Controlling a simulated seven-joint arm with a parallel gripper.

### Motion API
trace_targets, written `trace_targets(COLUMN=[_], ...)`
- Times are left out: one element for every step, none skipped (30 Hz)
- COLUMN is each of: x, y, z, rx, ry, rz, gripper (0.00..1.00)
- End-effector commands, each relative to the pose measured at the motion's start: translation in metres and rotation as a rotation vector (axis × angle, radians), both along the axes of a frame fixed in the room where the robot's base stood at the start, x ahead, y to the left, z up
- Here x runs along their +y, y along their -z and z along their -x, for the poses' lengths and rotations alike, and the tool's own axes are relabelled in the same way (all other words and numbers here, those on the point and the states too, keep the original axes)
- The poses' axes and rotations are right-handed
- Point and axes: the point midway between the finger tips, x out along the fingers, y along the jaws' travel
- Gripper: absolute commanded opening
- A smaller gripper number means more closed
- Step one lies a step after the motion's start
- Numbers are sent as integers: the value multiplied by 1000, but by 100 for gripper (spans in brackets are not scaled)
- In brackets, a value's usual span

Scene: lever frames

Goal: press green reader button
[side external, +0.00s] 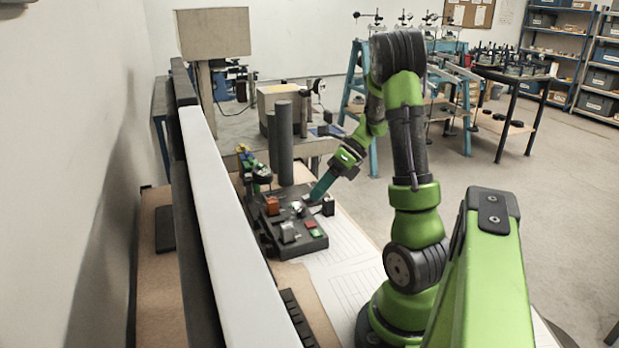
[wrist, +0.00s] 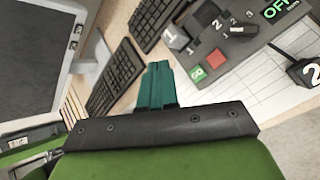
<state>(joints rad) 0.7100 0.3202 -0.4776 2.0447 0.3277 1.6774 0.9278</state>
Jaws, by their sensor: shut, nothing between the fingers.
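The green button (wrist: 198,73) with a white mark is a small square on a dark grey panel (wrist: 238,67), beside a red button (wrist: 215,57). It also shows in the side external view (side external: 318,232), at the near right corner of the panel (side external: 275,240). My gripper (wrist: 157,66) has teal fingers pressed together, with nothing between them. In the wrist view the fingertips lie left of the green button and apart from it. In the side external view my gripper (side external: 309,198) is above the right side of the panel, farther back than the green button.
A block marked 2 (wrist: 307,72) stands at the right. Black keyboards (wrist: 115,77) and a monitor (wrist: 35,50) are at left. White paper (side external: 345,245) lies beside the panel.

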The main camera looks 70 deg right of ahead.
Motion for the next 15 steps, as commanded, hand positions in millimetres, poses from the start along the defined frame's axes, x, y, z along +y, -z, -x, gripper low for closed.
trace_targets(x=[0, 0, 0, 1, 1, 0, 0, 0, 0, 0, 1, 1, 1, 1, 1], y=[6, 10, 15, 20, 24, 30, 34, 39, 45, 49, 53, 58, 61, 64, 68], z=[0, 1, 1, 1, 1, 1, 1, 1, 1, 1, 1, 1, 1, 1, 1], rx=[2, 4, 4, 3, 4, 5, 3, 4, 4, 3, 5, 4, 4, 4, 3], ry=[1, 1, 1, 1, 1, 2, 2, 1, 1, 2, 0, 0, 1, 1, -1], rz=[-3, -3, -4, -5, -4, -4, -4, -3, -4, -4, -3, -2, -3, -3, -2], gripper=[0, 0, 0, 0, 0, 0, 0, 0, 0, 0, 0, 0, 0, 0, 0])
